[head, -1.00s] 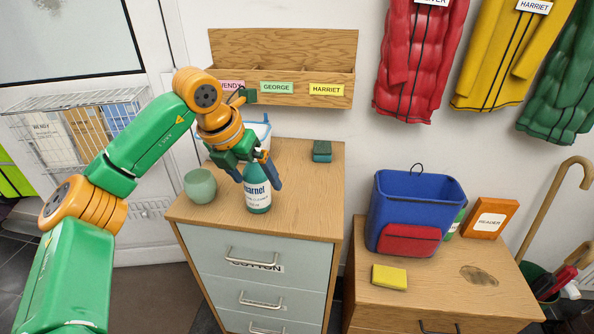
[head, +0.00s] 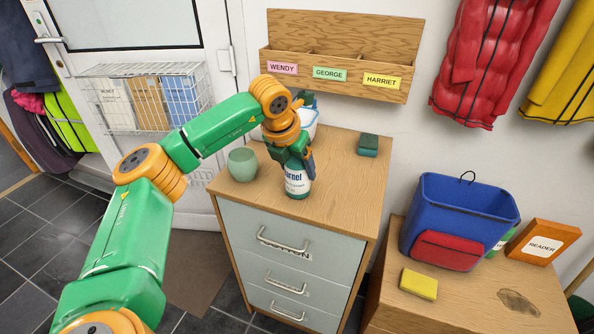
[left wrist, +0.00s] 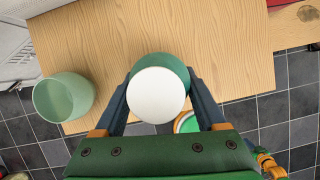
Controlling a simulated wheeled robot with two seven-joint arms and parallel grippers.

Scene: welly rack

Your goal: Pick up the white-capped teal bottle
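The teal bottle (head: 297,184) with a white label stands upright on the wooden top of the drawer cabinet (head: 345,180). Its white cap (left wrist: 156,95) shows from above in the left wrist view; in the head view my gripper hides the cap. My left gripper (head: 297,165) is over the bottle from above, one finger on each side. In the left wrist view both fingertips (left wrist: 160,75) meet the bottle's sides, so it looks shut on the bottle. My right gripper is not in view.
A pale green cup (head: 242,164) stands left of the bottle. A white and blue container (head: 311,120) is behind my gripper, and a dark green block (head: 368,145) lies back right.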

